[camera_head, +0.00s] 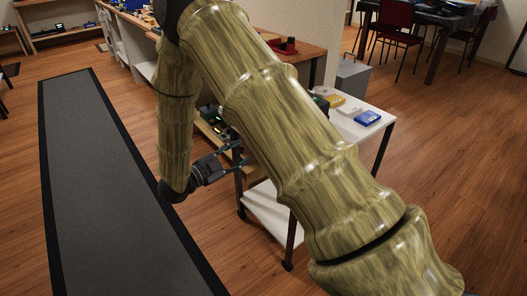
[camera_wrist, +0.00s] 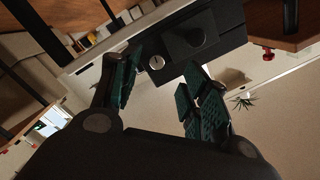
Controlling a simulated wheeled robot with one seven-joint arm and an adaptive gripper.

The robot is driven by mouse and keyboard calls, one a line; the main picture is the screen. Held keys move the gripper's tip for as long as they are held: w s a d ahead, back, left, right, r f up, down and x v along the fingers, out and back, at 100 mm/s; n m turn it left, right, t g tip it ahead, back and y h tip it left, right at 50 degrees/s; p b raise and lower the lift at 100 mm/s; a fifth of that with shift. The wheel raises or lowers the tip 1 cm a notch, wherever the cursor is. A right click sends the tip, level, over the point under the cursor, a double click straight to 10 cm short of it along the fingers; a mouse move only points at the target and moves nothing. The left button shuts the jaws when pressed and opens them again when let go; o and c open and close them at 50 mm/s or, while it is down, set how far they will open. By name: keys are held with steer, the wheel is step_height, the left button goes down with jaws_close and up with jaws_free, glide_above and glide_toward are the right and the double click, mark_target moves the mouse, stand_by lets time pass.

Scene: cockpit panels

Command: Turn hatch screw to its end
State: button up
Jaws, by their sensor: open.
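In the wrist view a small pale round screw head (camera_wrist: 156,62) with a dark mark sits on a black panel (camera_wrist: 220,35). A larger dark round part is to its right on the same panel. My gripper (camera_wrist: 162,72) is open, with its two dark green ridged fingers on either side of the screw in the picture. Nothing is held between them. I cannot tell how far the fingertips are from the screw. In the head view my gripper (camera_head: 235,148) points right at the edge of a cart. The screw is not visible there, and my arm hides much of the cart.
A white-topped cart (camera_head: 377,112) carries a blue box (camera_head: 367,117) and a yellow item. A wooden workbench (camera_head: 305,50) stands behind it. Red chairs (camera_head: 388,22) and a dark table are at the back right. A grey mat (camera_head: 95,170) lies on clear floor at left.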

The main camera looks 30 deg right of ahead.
steer(key=d+r+m+g+b, duration=0.1)
steer(key=d+m+b, duration=0.1)
steer(key=d, duration=0.8)
steer(key=shift+w+r+g+h, duration=0.2)
steer(key=shift+w+g+h, duration=0.1)
steer(key=shift+g, duration=0.1)
steer(key=shift+d, duration=0.1)
jaws_close()
steer(key=shift+r+n+p, duration=0.15)
steer(key=shift+n+p, duration=0.15)
steer(key=shift+p, duration=0.25)
